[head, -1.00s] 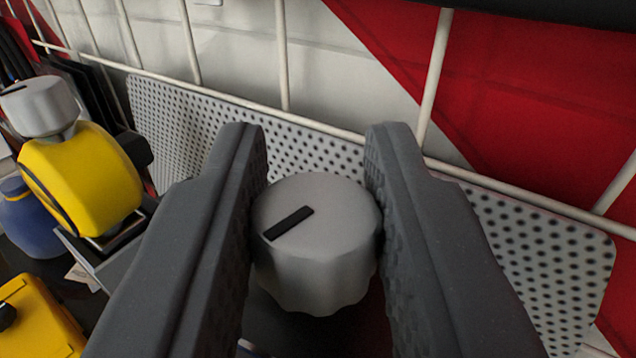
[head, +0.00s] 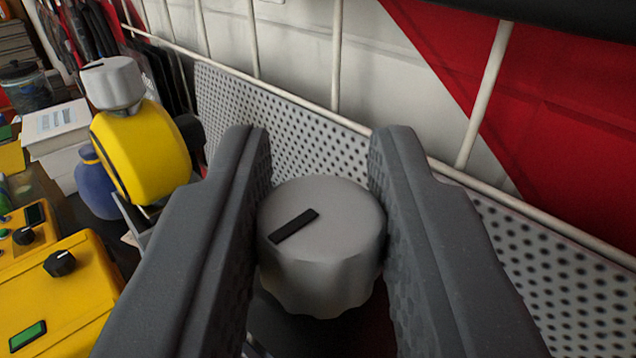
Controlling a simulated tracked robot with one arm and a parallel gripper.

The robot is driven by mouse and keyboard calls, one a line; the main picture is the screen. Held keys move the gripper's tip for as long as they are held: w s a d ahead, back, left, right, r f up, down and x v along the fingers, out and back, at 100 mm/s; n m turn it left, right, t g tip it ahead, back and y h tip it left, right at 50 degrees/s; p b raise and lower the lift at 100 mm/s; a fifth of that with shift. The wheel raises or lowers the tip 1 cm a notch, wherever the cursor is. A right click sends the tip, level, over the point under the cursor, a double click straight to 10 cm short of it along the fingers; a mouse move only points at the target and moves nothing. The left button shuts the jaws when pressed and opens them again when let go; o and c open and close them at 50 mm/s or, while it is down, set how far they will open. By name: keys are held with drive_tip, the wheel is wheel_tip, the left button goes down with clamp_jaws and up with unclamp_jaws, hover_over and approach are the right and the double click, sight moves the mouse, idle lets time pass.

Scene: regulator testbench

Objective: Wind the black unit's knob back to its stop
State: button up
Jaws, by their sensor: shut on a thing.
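A grey fluted knob (head: 335,215) with a black mark bar on its top face is in the middle of the head view. My gripper (head: 318,165) has one dark grey finger on each side of it and is shut on the knob. The mark bar points from lower left to upper right in the picture. The black unit (head: 277,325) under the knob shows only as a dark patch between the fingers. The rest of it is hidden by the knob and my fingers.
A yellow unit (head: 147,155) with its own grey knob (head: 111,82) stands to the left, near a blue vessel (head: 95,185). Yellow instrument boxes (head: 75,300) lie at the lower left. A perforated panel (head: 290,130) and wire grid (head: 336,60) stand close behind.

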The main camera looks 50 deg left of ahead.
drive_tip(key=shift+f, duration=0.1)
idle(0.3)
drive_tip(key=o, duration=1)
drive_tip(key=shift+w, duration=0.1)
drive_tip(key=shift+d, duration=0.1)
drive_tip(key=b+v, duration=0.1)
drive_tip(key=v, duration=1.2)
drive_tip(key=shift+s+d+b, duration=0.25)
drive_tip(key=shift+d+b, duration=0.05)
drive_tip(key=shift+b, duration=0.1)
